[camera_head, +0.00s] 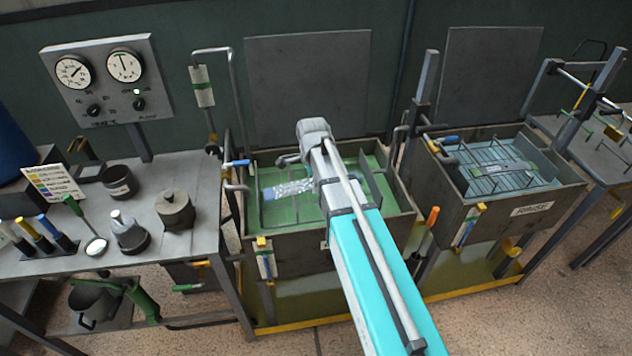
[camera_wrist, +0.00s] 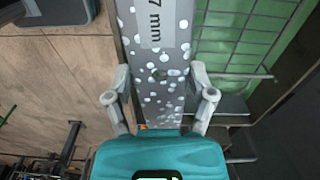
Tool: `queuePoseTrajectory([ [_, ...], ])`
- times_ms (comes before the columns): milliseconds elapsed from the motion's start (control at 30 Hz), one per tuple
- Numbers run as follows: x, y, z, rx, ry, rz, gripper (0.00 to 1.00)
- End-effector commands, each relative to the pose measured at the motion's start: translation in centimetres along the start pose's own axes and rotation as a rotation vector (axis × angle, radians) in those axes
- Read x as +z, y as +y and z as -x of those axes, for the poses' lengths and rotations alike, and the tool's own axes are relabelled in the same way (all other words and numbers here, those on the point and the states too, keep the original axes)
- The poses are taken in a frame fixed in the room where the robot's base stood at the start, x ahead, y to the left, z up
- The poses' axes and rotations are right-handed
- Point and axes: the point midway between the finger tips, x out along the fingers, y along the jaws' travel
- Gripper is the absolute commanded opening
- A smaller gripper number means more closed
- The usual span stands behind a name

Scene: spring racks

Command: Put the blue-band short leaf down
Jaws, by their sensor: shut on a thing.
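My gripper (camera_wrist: 161,82) is shut on a long grey leaf (camera_wrist: 158,60) covered in white spots. A label on the leaf ends in "7 mm", its start cut off by the frame. In the head view the spotted leaf (camera_head: 292,189) shows over the left tank (camera_head: 300,243), with a blue patch at its left end. My arm hides the gripper and the leaf's right part there. I cannot tell whether the leaf touches the wire rack in the tank. In the wrist view green mesh (camera_wrist: 245,50) lies to the right of the leaf, floor to the left.
The right tank (camera_head: 535,207) holds a wire rack with a dark leaf (camera_head: 508,168) on it. The left bench (camera_head: 150,240) carries pots, tools and a colour card (camera_head: 58,183). Upright posts and handles stand around both tanks. Another bench is at far right.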

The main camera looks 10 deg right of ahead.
Motion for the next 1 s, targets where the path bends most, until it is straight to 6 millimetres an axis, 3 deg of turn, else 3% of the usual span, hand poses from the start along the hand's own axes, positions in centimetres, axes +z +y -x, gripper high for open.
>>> queuePoseTrajectory([
  [200, 0.3, -0.1, 0.1, 0.0, 0.0, 0.007, 0.1],
  [367, -0.7, -0.5, 0.3, 0.001, 0.0, 0.0, 0.1],
  [800, -9.3, -2.3, 1.5, 0.005, 0.001, -0.056, 0.1],
  [1000, -12.1, -2.6, 1.8, 0.007, 0.001, -0.073, 0.1],
])
